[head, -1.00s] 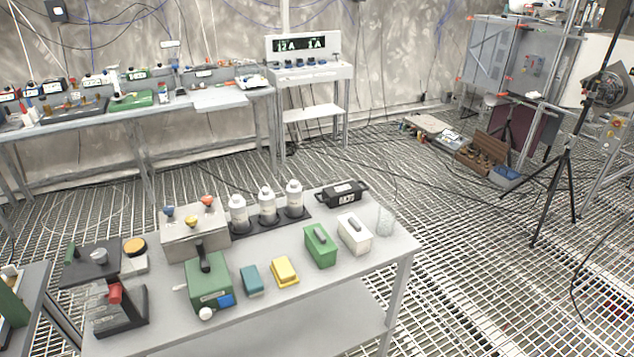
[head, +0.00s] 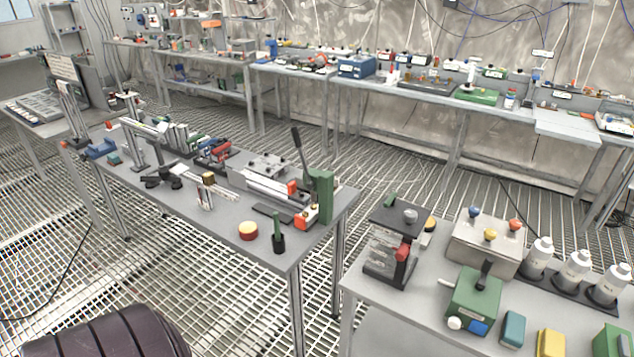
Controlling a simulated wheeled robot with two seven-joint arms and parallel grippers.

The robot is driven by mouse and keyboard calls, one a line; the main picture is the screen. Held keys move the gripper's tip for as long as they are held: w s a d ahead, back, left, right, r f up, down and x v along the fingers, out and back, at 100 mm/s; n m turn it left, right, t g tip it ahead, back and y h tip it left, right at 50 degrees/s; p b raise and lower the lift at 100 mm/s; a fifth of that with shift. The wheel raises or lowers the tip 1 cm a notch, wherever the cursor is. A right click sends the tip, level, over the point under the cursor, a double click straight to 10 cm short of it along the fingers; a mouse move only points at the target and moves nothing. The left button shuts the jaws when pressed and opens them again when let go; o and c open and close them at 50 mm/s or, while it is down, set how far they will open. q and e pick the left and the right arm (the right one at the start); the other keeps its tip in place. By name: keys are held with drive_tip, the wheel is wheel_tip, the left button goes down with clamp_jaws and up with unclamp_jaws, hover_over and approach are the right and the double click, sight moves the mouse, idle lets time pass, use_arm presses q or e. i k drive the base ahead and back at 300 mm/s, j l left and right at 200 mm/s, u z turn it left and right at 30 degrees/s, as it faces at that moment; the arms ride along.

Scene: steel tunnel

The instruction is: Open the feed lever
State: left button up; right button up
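A long dark lever (head: 299,146) stands up, tilted, on a green upright block (head: 321,195) at the right end of the middle table. A shorter black lever (head: 485,272) stands on a green box (head: 473,299) on the right table. No label tells me which one is the feed lever. Neither of my grippers shows in the head view.
The right table (head: 375,292) carries white bottles (head: 571,268) and a grey box (head: 487,243). A gap of grating floor separates the tables.

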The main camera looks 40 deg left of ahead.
sight(391, 200)
drive_tip(key=j+u, duration=0.1)
drive_tip(key=u, duration=0.75)
